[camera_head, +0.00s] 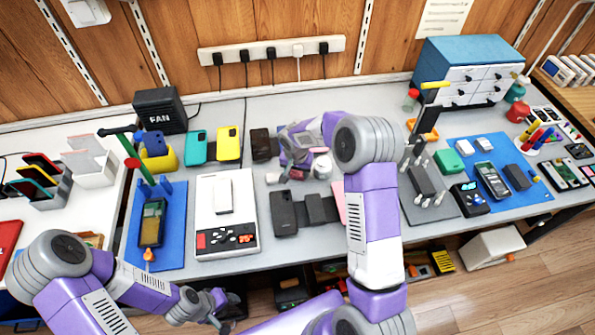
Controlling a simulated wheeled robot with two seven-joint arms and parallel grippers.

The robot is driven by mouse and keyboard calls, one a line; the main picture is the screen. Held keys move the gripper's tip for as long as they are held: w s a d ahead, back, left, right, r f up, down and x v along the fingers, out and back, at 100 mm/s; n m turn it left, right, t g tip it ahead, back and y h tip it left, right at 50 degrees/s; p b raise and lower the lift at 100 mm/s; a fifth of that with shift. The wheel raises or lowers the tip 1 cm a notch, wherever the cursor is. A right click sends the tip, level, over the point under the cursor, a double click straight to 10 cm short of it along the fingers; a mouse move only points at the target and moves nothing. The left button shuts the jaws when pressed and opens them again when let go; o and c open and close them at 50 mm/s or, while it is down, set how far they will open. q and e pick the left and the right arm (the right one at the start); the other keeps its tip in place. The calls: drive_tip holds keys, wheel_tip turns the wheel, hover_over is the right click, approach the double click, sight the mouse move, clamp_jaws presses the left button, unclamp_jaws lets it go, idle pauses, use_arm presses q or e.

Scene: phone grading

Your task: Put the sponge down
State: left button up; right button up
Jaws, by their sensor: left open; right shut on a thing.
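My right gripper (284,177) reaches over the middle of the grey workbench (300,252), behind the row of dark phones. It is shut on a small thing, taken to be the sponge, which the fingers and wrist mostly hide. I cannot tell whether the sponge touches the bench. My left gripper (222,306) is open and empty, low in front of the bench's front edge.
A white tester (228,240), dark phones (284,212) and a small whitish round container (322,167) surround the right gripper. A blue mat (170,250) lies left, another mat (520,195) right. The blue drawer cabinet (470,58) stands at the back right.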

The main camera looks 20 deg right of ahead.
drive_tip(key=shift+f, duration=0.25)
drive_tip(key=o, duration=1)
drive_tip(key=shift+r, duration=0.1)
drive_tip(key=shift+r, duration=0.1)
drive_tip(key=shift+r, duration=0.35)
wheel_tip(320, 180, up, 11)
drive_tip(key=s+a+p, duration=0.1)
drive_tip(key=p, duration=0.1)
drive_tip(key=shift+s+r+p, duration=0.15)
drive_tip(key=shift+s+p, duration=0.1)
drive_tip(key=shift+p, duration=0.1)
